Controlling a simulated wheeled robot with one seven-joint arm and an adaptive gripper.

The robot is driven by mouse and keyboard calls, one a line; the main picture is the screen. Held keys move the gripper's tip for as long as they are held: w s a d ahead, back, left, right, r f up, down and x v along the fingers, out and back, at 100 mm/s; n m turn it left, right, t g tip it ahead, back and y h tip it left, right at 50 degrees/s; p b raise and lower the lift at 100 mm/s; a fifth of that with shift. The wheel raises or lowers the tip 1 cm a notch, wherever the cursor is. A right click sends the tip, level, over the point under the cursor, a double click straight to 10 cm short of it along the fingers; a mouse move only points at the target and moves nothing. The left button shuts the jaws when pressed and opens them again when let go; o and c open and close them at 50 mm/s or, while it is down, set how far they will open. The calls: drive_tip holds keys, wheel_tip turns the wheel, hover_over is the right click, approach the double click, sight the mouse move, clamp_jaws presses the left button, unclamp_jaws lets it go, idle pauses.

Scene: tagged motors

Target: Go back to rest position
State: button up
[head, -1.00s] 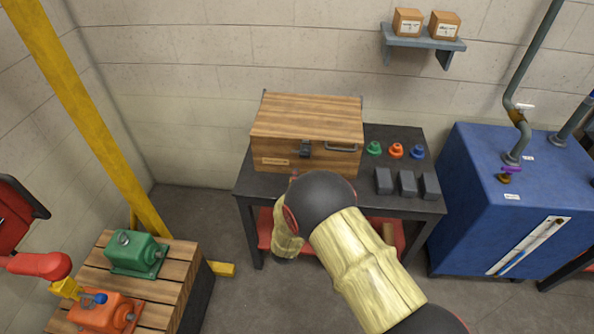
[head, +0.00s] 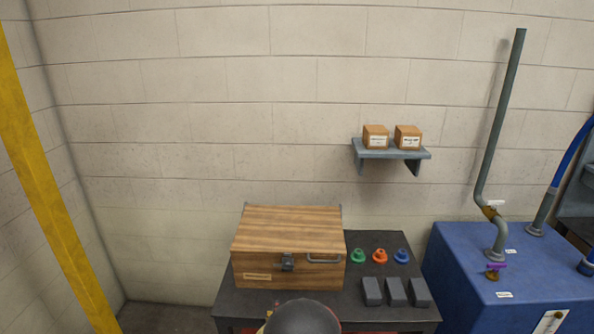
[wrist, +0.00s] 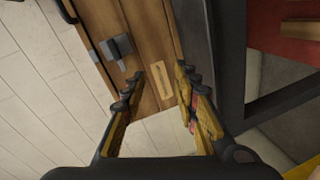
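My gripper (wrist: 160,80) shows in the wrist view with its two yellow-and-black fingers spread apart. It is open, and nothing is visibly held between the fingers. The front of a wooden box (wrist: 155,45), with a grey latch (wrist: 118,50) and a small label plate (wrist: 161,82), lies beyond the fingertips. In the head view, a dark rounded joint of my arm shows at the bottom edge, in front of the table. My gripper cannot be made out clearly in that view.
The closed wooden box (head: 288,240) stands on a dark table (head: 365,318). Beside it are green (head: 357,256), orange (head: 380,256) and blue (head: 401,256) knobs and three grey blocks (head: 396,292). A blue cabinet (head: 510,275) with pipes stands right. A wall shelf (head: 392,153) holds two boxes.

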drive_tip(key=s+a+f+m+g+y, duration=0.1)
drive_tip(key=s+f+m+g, duration=0.1)
drive_tip(key=s+f+g, duration=0.45)
drive_tip(key=s+a+f+m+g+y, duration=0.1)
drive_tip(key=s+m+g, duration=0.2)
drive_tip(key=s, duration=0.3)
drive_tip(key=s+d+r+m, duration=0.3)
drive_tip(key=s+d+r, duration=0.5)
drive_tip(key=r, duration=0.5)
drive_tip(key=s+d+r+m+h, duration=0.1)
drive_tip(key=s+d+r+m, duration=0.2)
drive_tip(key=s+d+r, duration=0.6)
drive_tip(key=s+d+r+m+h, duration=0.1)
drive_tip(key=s+d+r+m, duration=0.3)
drive_tip(key=s+d+r, duration=0.4)
drive_tip(key=d+r, duration=0.4)
drive_tip(key=r, duration=0.4)
drive_tip(key=shift+s+r, duration=0.25)
drive_tip(key=shift+r, duration=0.15)
drive_tip(key=shift+g, duration=0.25)
